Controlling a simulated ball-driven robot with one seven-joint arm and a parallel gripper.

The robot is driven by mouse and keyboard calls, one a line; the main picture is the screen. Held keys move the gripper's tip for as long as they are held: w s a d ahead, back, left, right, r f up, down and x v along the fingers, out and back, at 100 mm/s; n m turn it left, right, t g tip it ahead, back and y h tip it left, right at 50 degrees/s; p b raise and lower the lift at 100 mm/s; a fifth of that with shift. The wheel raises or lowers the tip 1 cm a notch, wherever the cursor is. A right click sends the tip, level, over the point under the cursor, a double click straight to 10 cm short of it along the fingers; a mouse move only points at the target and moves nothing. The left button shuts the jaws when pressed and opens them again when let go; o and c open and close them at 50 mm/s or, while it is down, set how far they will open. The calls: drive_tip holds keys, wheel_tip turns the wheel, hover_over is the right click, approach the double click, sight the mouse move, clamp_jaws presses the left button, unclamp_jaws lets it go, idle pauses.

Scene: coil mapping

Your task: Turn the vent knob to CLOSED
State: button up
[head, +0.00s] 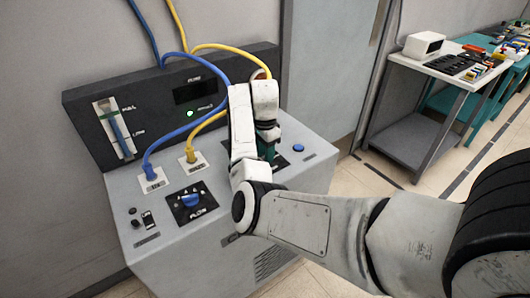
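A grey console (225,215) with a sloped top stands against the wall. My arm reaches in from the right, and its wrist stands over the right part of the console top. My gripper (267,150) is mostly hidden behind my own white arm links; a teal part shows low down, close to the panel. I cannot tell whether its fingers are open or touching anything. Part of a dark plate (280,161) shows beside it. No knob marked vent can be made out; one may be hidden there. A blue knob (190,200) on a black plate, apparently labelled FLOW, is in plain view on the left.
Blue (150,157) and yellow (190,148) cables rise from console sockets near my arm. A blue button (298,148) is right of my gripper. The dark back panel (150,90) carries a gauge and green light. A cart (420,135) stands at right; floor between is clear.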

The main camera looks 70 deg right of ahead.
drive_tip(key=shift+f, duration=0.25)
clamp_jaws()
idle(0.3)
